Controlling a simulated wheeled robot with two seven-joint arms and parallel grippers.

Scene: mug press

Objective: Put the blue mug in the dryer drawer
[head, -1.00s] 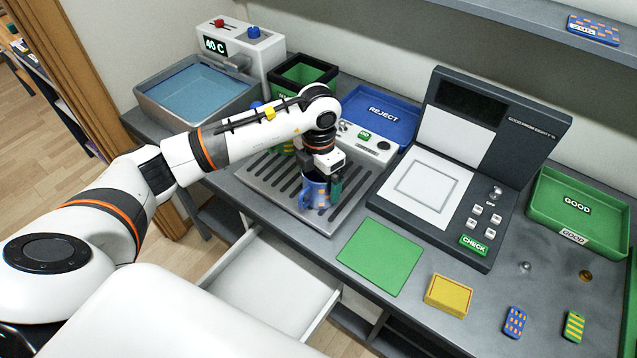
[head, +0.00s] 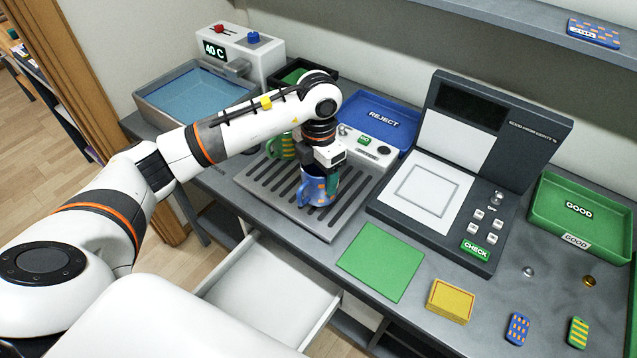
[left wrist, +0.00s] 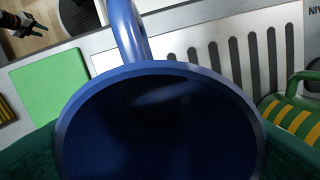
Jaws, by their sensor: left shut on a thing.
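The blue mug (head: 318,188) with orange spots is upright at the front right part of the slotted grey rack. My left gripper (head: 327,172) is shut on it from above. In the left wrist view the mug's dark inside and rim (left wrist: 160,110) fill the lower middle, with green finger pads at both lower corners and the handle pointing up. I cannot tell whether the mug's base touches the rack. A white drawer (head: 270,285) stands open and empty below the counter's front edge. My right gripper is not in the head view.
A green-and-yellow striped mug (head: 282,147) stands behind on the rack (head: 262,192). A green mat (head: 380,262), a yellow block (head: 450,300) and the check machine (head: 430,190) lie to the right. A blue reject tray (head: 385,118) and water basin (head: 195,95) are behind.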

